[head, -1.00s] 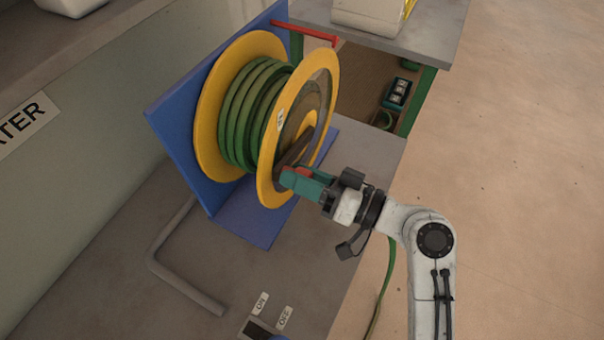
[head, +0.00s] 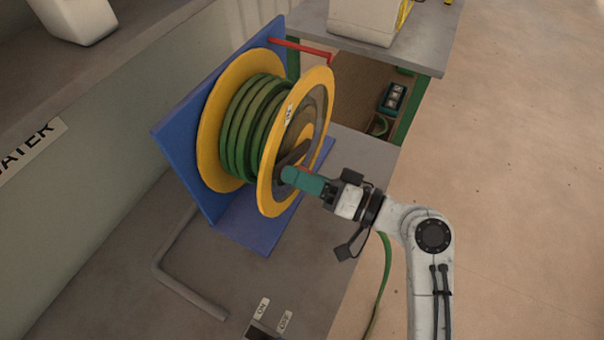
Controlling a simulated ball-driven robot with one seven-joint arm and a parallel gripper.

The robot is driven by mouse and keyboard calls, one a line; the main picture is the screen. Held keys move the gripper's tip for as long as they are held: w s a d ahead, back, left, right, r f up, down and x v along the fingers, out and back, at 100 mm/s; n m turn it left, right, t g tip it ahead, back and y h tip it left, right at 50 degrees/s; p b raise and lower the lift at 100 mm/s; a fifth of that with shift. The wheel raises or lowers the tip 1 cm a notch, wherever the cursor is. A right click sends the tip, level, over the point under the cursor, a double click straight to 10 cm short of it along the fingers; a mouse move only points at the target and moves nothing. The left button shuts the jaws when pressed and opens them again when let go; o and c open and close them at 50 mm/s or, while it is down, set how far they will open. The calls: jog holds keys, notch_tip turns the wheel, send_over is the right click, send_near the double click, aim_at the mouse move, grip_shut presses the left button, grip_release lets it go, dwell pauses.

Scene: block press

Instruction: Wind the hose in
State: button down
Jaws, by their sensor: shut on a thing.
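The hose reel has two yellow discs (head: 209,140) with several turns of green hose (head: 238,140) between them. It is mounted on a blue bracket (head: 180,165) on the grey bench. A dark crank arm (head: 292,154) crosses the face of the near disc. My gripper (head: 296,178), with teal fingers, is shut at the crank's outer end, low on the near disc's face. The fingers hide the handle they hold. A loose length of green hose (head: 382,285) hangs past the bench's right edge, partly behind my arm; its end is out of view.
A red bar (head: 300,48) sticks out from the bracket's top, above the reel. A grey bent pipe (head: 180,285) lies on the bench, near the ON and OFF labels (head: 262,308). A second bench (head: 415,50) stands behind. The floor on the right is clear.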

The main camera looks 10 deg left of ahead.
jog(key=c, duration=0.7)
grip_release()
jog(key=shift+o, duration=0.2)
jog(key=shift+s+d, duration=0.1)
jog(key=shift+d, duration=0.35)
jog(key=b+v, duration=0.2)
jog(key=v, duration=0.8)
jog(key=shift+b, duration=0.4)
